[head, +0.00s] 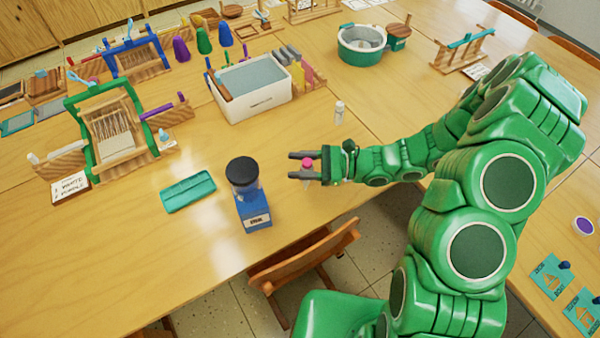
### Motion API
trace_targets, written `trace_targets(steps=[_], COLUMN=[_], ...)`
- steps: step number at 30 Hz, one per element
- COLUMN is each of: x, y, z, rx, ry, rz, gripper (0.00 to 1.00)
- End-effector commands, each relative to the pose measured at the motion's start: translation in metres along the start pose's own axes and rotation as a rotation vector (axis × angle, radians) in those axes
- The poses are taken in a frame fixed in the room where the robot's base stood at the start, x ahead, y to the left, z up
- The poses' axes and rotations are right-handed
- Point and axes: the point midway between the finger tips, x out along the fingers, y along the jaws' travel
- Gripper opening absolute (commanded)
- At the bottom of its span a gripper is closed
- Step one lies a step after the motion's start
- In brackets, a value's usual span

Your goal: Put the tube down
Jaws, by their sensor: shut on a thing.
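My green arm reaches in from the right in the head view. Its gripper (293,165) has two dark fingers pointing left, above the wooden table. They are shut on a small tube (307,163) with a pink top, which appears roughly upright. The tube's lower part is mostly hidden by the fingers. I cannot tell whether its bottom touches the table.
A blue device (254,211) with a dark round top stands left of my gripper. A teal tray (188,191) lies farther left. A small clear bottle (339,112) and a white bin (258,104) are behind. A chair (303,257) stands at the front edge.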

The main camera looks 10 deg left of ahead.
Motion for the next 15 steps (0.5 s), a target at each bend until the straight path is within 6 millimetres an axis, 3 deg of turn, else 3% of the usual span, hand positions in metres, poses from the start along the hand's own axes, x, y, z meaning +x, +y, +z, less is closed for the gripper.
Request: trace_targets(steps=[15], x=[-0.001], y=[0.008], z=[-0.038], rx=[0.000], ry=[0.002], rz=[-0.001], gripper=[0.00])
